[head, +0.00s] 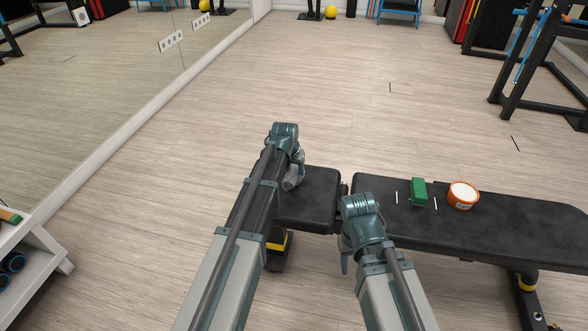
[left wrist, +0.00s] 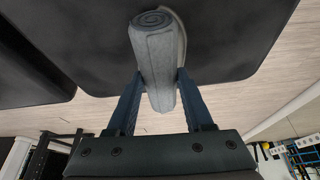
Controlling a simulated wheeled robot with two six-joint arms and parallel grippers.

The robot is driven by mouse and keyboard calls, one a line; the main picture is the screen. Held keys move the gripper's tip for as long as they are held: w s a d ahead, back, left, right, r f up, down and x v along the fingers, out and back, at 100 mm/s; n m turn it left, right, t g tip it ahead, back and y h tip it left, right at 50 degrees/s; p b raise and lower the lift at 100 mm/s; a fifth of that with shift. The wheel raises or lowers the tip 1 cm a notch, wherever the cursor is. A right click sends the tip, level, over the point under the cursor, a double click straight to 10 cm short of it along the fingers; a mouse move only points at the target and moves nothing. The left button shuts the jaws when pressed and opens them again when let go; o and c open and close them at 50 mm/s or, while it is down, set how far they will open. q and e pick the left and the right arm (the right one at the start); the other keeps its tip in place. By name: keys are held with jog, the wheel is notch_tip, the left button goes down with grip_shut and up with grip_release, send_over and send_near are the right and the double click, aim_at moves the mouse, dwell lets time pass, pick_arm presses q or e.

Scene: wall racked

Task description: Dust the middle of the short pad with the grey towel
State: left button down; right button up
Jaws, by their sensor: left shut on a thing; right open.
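The grey towel (left wrist: 156,62) is a tight roll in the left wrist view. My left gripper (left wrist: 156,88) is shut around it, one finger on each side. The short pad (head: 318,207) is the black section at the left of the bench, and my left gripper (head: 293,180) is over its left part. In the left wrist view the towel's rolled end is at the short pad (left wrist: 235,45), beside a pale curved patch (left wrist: 181,35) partly hidden by it. I cannot tell whether they touch. My right gripper (head: 346,262) is open, in front of the bench and mostly hidden by its wrist.
The long black pad (head: 500,225) extends right. It bears a green block (head: 419,191) between two white marks and an orange tub (head: 462,196) with white contents. A white shelf (head: 35,245) stands at left by the mirror wall. The floor beyond the bench is clear.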

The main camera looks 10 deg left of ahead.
aim_at(286, 183)
pick_arm(q)
jog(key=shift+s+a, duration=0.1)
jog(key=shift+s, duration=3.15)
jog(key=shift+f+b, duration=0.4)
jog(key=shift+b, duration=0.05)
jog(key=shift+a+r, duration=0.15)
jog(key=shift+a, duration=0.35)
